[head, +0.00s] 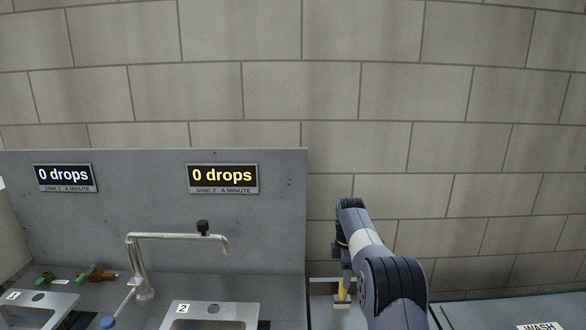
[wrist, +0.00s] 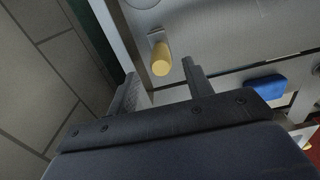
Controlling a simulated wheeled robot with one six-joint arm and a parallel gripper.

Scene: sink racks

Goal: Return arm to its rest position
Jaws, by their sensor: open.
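My arm reaches forward at the right of centre in the head view, its end turned down; the fingertips are hard to make out there. In the wrist view my gripper (wrist: 158,68) is open, with its two fingers apart and nothing held between them. A yellow cylinder (wrist: 160,58) with a pale square plate behind it shows beyond the gap between the fingertips, apart from them. A yellow piece (head: 343,288) also shows beside my arm in the head view.
A grey back panel (head: 150,215) carries two "0 drops" displays (head: 63,177) (head: 223,177). A metal faucet (head: 138,268) stands before it. Plates marked 1 (head: 45,304) and 2 (head: 235,312) lie at the front. A "WASH" label (head: 540,326) is at lower right. A blue block (wrist: 265,88) shows in the wrist view.

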